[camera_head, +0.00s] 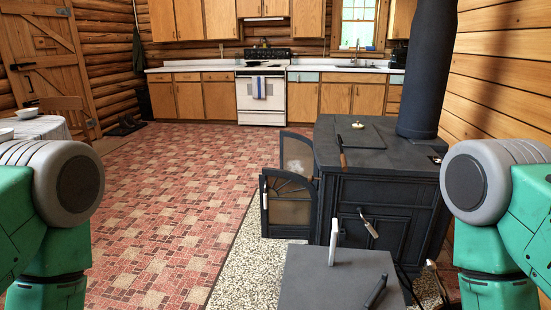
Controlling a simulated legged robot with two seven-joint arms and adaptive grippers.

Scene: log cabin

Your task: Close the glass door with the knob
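A black wood stove (385,190) stands right of centre. Two dark-framed glass doors stand swung open at its left side. The nearer glass door (290,212) has an arched pattern over its pane and sticks out to the left. The farther glass door (297,153) is partly hidden behind it. A small light piece shows at the nearer door's left edge; I cannot tell whether it is the knob. Only green and grey upper parts of my arms show, at the left and right edges. Neither gripper is in view.
A dark box (310,285) with a pale upright piece stands in front of the stove. A silver handle (368,222) is on the stove's near side. A stovepipe (425,70) rises behind. The red patterned floor (180,200) at left is clear.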

